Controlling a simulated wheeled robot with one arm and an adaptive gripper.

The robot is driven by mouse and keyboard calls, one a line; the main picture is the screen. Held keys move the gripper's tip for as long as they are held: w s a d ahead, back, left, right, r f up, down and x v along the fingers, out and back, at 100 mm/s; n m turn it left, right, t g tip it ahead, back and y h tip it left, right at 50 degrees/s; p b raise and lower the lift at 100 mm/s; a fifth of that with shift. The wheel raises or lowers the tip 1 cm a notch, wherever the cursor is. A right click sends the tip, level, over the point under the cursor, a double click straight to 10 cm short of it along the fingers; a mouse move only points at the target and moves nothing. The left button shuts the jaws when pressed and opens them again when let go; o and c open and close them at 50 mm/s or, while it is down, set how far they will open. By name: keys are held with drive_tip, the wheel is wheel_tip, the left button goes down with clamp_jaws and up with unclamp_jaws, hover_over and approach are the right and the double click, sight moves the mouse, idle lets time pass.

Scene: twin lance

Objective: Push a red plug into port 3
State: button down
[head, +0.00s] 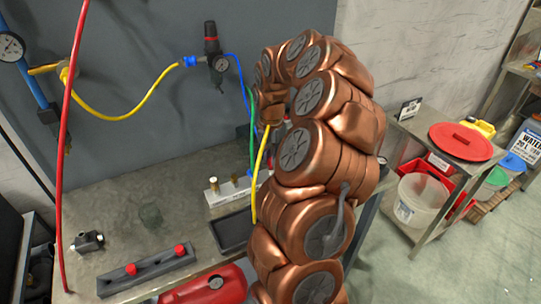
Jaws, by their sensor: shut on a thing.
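Two red plugs stand upright in a dark rail (150,272) at the front left of the metal bench, one near the rail's middle (131,269) and one near its right end (180,250). A pale block (226,194) with brass fittings on top stands further back, left of my arm. Its right part is hidden by a yellow hose and my arm, and I cannot make out port 3. My copper arm rises in front of the bench and bends down at the back. My gripper is hidden behind it, so I cannot see what it holds.
A dark tray (233,231) lies in front of the pale block. A black fitting (88,241) lies at the bench's left. A red hose (66,130) hangs at the left; yellow, blue and green hoses run near my arm. A red tank (208,287) sits below the bench edge.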

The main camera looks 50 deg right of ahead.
drive_tip(key=shift+f+b, duration=0.3)
drive_tip(key=shift+f, duration=0.4)
drive_tip(key=c, duration=1)
unclamp_jaws()
wheel_tip(320, 180, up, 12)
